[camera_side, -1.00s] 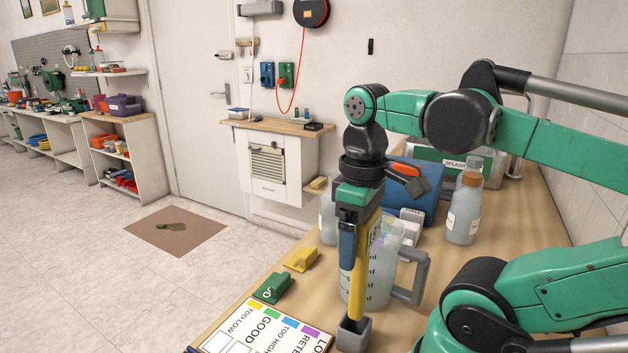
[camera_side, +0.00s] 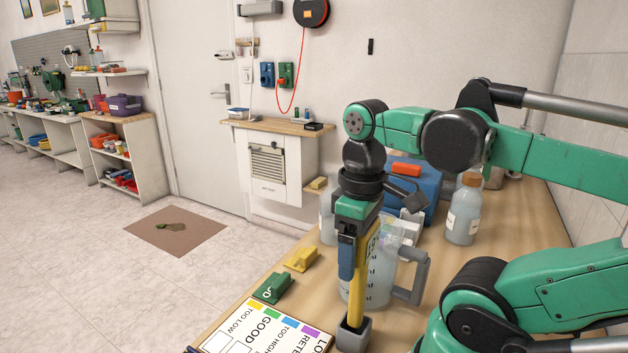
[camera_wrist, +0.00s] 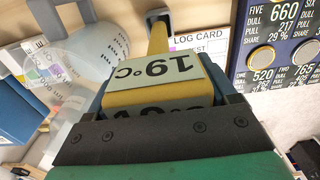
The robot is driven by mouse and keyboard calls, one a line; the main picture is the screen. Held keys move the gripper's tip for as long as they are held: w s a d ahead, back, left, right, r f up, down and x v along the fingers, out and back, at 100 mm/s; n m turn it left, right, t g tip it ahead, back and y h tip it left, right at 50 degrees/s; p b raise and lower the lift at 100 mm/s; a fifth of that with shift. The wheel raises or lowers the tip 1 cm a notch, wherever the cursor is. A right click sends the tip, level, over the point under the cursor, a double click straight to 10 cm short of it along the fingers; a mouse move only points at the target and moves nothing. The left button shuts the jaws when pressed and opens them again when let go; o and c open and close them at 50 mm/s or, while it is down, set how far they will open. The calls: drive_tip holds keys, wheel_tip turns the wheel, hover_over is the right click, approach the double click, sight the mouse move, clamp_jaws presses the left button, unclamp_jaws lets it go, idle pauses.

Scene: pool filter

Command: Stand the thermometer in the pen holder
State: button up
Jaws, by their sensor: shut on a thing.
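The thermometer (camera_side: 358,296) has a yellow body and a thin yellow stem pointing down. Its label, reading 19°C, shows in the wrist view (camera_wrist: 150,72). My gripper (camera_side: 347,268) is shut on its upper body and holds it nearly upright. The pen holder (camera_side: 352,337) is a small grey cup at the front of the wooden bench, directly below. The lower end of the stem meets the cup's mouth and appears to be inside it; the tip is hidden. The cup also shows at the stem's end in the wrist view (camera_wrist: 158,13).
A measuring jug (camera_side: 382,283) with a grey handle stands close behind the thermometer. A log card (camera_side: 262,332) lies left of the cup, with green (camera_side: 273,288) and yellow (camera_side: 301,258) blocks beyond. A bottle (camera_side: 463,210) and a blue box (camera_side: 419,180) stand farther back.

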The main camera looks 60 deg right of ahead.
drive_tip(key=shift+f, duration=1.5)
drive_tip(key=o, duration=1.1)
drive_tip(key=shift+r, duration=4.55)
